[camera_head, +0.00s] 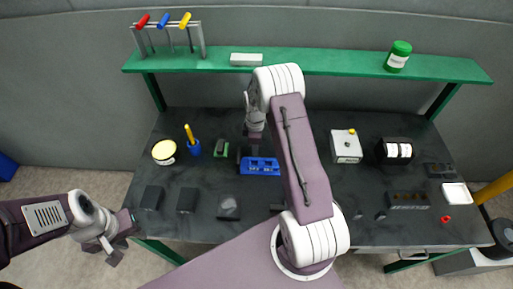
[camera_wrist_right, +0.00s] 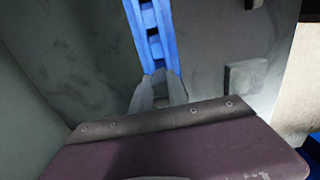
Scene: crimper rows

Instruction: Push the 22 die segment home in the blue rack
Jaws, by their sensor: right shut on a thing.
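The blue rack (camera_head: 262,167) lies on the dark bench, left of its middle. In the right wrist view the rack (camera_wrist_right: 151,22) runs away from my fingers and shows dark slots. My right gripper (camera_head: 252,142) points down at the rack's left part; its fingertips (camera_wrist_right: 161,77) are close together at the rack's near end. It is shut on a small piece, apparently the 22 die segment, which the fingers hide. I cannot read a number or tell how deep the piece sits. My left gripper (camera_head: 104,253) hangs off the bench's front left corner, empty, its fingers apart.
Dark blocks (camera_head: 152,197) lie in front. A white box (camera_head: 346,146) stands to the right. A green shelf (camera_head: 310,62) spans the back.

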